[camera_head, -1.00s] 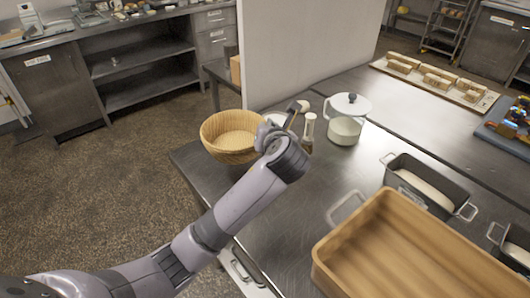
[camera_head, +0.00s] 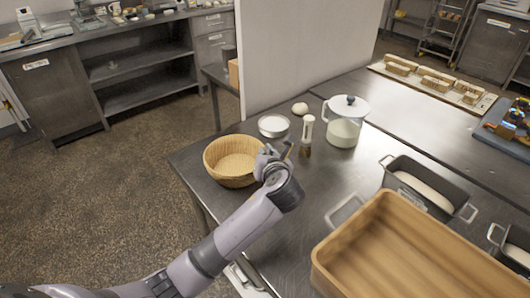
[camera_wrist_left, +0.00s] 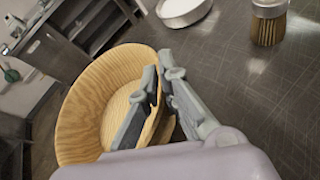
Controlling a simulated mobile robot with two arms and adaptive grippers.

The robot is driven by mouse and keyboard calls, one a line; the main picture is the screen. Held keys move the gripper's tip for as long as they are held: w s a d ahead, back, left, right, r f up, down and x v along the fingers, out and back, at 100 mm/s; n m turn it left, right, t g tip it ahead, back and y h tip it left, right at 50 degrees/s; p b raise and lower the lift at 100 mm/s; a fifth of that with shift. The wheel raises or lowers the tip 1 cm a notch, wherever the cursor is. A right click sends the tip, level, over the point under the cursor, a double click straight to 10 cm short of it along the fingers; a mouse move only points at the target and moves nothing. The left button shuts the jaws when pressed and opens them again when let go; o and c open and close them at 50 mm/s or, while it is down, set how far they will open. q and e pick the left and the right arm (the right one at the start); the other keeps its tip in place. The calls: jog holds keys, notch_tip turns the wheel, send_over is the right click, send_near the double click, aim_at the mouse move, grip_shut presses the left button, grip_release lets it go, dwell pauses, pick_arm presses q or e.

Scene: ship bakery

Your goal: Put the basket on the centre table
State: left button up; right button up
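The basket (camera_head: 222,174), round and of pale woven wood, is upright at the left corner of the steel table (camera_head: 305,205). Whether its base touches the tabletop is hard to tell. My left gripper (camera_head: 274,154) is at the basket's right rim. In the left wrist view the basket (camera_wrist_left: 88,95) fills the left side, and the gripper (camera_wrist_left: 160,78) has one finger inside the wall and one outside, closed on the rim. My right gripper is not in view.
Close by stand a white bowl (camera_head: 273,126), a brush (camera_head: 307,135), a pale round item (camera_head: 299,109) and a lidded white pot (camera_head: 344,128). A wooden crate (camera_head: 335,256) and dark loaf tins (camera_head: 410,168) lie right. A pale partition (camera_head: 300,50) rises behind.

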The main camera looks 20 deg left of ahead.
pick_arm(q)
jog(key=o, duration=0.5)
jog(key=shift+c, duration=0.2)
jog(key=shift+s+r, duration=0.1)
jog(key=shift+r, duration=0.1)
jog(key=v, duration=1.2)
